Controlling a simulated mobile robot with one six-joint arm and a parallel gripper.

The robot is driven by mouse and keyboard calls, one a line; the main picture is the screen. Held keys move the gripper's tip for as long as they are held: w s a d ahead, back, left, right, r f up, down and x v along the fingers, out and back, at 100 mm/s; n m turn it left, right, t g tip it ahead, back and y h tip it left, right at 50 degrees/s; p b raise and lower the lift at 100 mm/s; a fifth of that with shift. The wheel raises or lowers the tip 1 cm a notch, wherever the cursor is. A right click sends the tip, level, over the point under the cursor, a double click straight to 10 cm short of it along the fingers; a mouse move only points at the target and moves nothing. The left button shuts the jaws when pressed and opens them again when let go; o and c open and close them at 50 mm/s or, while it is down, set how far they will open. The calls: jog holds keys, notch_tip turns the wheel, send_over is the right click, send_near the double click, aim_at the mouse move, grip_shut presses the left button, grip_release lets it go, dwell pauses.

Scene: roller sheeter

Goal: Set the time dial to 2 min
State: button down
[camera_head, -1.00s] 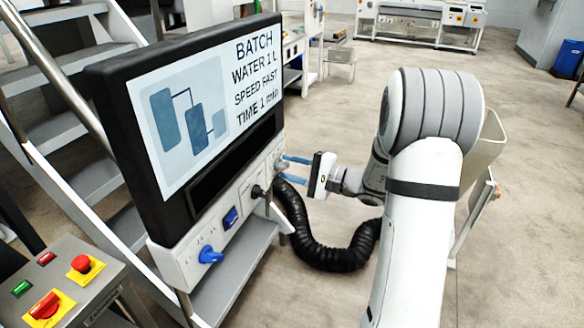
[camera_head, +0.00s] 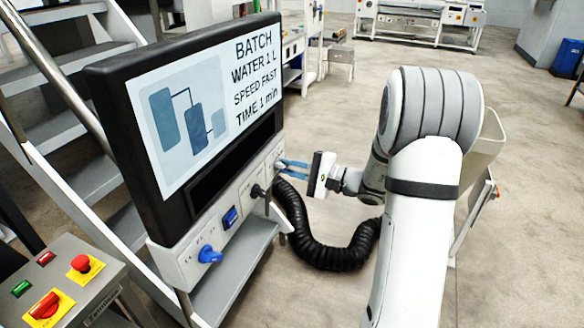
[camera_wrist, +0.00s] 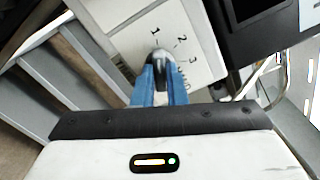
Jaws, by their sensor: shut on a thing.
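The time dial (camera_wrist: 160,57) is a dark knob on the white panel, marked 1, 2 and 3 in the wrist view. My gripper (camera_wrist: 160,80) has its two blue fingers closed around the dial from either side. In the head view my gripper (camera_head: 285,165) reaches the far right end of the control panel, where the fingers hide most of the dial. The display screen (camera_head: 205,105) reads BATCH, WATER 1 L, SPEED FAST, TIME 1 min. The dial's pointer appears close to the 1 mark.
The panel also carries a blue knob (camera_head: 209,254), a blue switch (camera_head: 230,217) and a black knob (camera_head: 257,191). A black hose (camera_head: 325,253) hangs below my gripper. A button box (camera_head: 70,285) stands at front left, beside metal stairs (camera_head: 60,120).

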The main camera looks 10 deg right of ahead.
jog(key=m+p, duration=0.1)
jog(key=m, duration=0.4)
jog(key=shift+r+p, duration=0.1)
jog(key=shift+p, duration=0.25)
jog(key=shift+m+p, duration=0.75)
jog(key=shift+m, duration=0.95)
jog(key=c, duration=1.5)
grip_release()
jog(key=shift+o, duration=0.2)
jog(key=b+v, duration=0.1)
jog(key=v, duration=0.7)
jog(key=shift+a, duration=0.1)
